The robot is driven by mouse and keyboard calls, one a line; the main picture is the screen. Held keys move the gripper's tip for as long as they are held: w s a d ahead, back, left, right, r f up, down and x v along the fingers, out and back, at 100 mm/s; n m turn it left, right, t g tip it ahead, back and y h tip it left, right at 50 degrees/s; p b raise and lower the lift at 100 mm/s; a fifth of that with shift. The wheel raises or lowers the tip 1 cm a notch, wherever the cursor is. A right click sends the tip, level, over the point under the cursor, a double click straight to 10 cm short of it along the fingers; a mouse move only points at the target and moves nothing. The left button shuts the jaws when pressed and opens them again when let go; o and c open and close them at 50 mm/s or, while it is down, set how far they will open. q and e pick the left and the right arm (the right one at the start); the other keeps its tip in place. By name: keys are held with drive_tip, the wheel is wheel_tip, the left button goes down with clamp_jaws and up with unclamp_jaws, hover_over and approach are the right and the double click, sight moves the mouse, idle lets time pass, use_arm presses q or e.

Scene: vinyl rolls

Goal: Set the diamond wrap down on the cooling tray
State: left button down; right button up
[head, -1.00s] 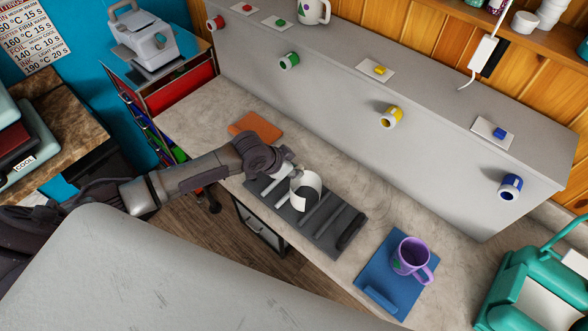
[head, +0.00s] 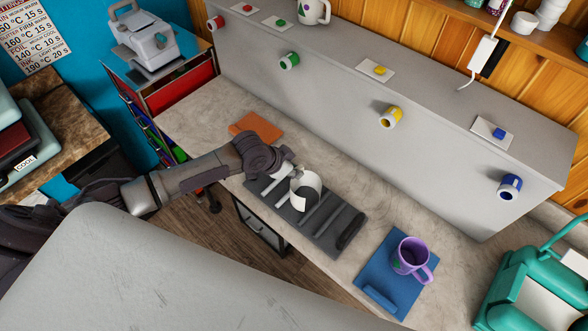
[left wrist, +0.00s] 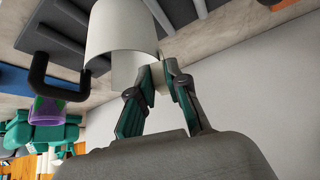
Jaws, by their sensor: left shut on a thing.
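The diamond wrap (head: 312,182) is a white, curled sleeve with a dark opening toward the head camera. No diamond pattern can be made out on it. My left gripper (head: 297,172) is shut on its upper edge and holds it over the left half of the cooling tray (head: 324,238), a dark grey ridged tray with a black handle. In the left wrist view the wrap (left wrist: 118,30) hangs from the fingertips (left wrist: 158,76), with the tray (left wrist: 62,30) behind it. I cannot tell whether the wrap touches the ridges. My right gripper is not in view.
A purple mug (head: 411,258) stands on a blue mat (head: 376,268) right of the tray. An orange mat (head: 257,126) lies behind it on the left. A grey raised shelf (head: 330,85) runs along the back. A teal press (head: 520,295) is at the lower right.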

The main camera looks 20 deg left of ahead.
use_arm(q)
drive_tip(key=shift+f, duration=0.15)
drive_tip(key=shift+f, duration=0.2)
drive_tip(key=shift+r, duration=0.3)
unclamp_jaws()
idle(0.8)
drive_tip(key=shift+r, duration=0.1)
idle(0.3)
drive_tip(key=v, duration=0.9)
idle(0.8)
idle(0.4)
